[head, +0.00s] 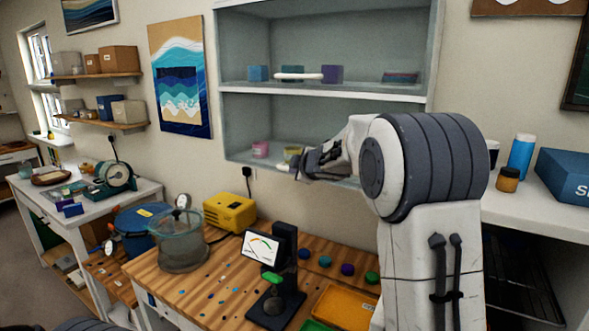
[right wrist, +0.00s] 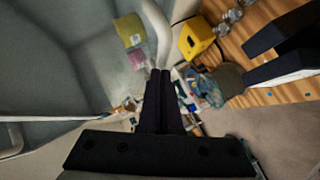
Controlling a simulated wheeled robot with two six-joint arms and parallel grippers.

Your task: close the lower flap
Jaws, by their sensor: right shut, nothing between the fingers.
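I cannot make out the lower flap as a separate panel; my right arm covers the cabinet's lower right part. My right gripper (head: 306,166) is at the lower compartment's front, by its bottom edge, shut and empty. In the right wrist view its fingers (right wrist: 160,76) are together, with pale grey cabinet surfaces (right wrist: 70,60) around them. I cannot tell whether they touch anything. My left gripper is out of view.
Below is a wooden bench (head: 215,290) with a yellow case (head: 230,212), a glass vessel (head: 180,245) and a gauge (head: 262,247).

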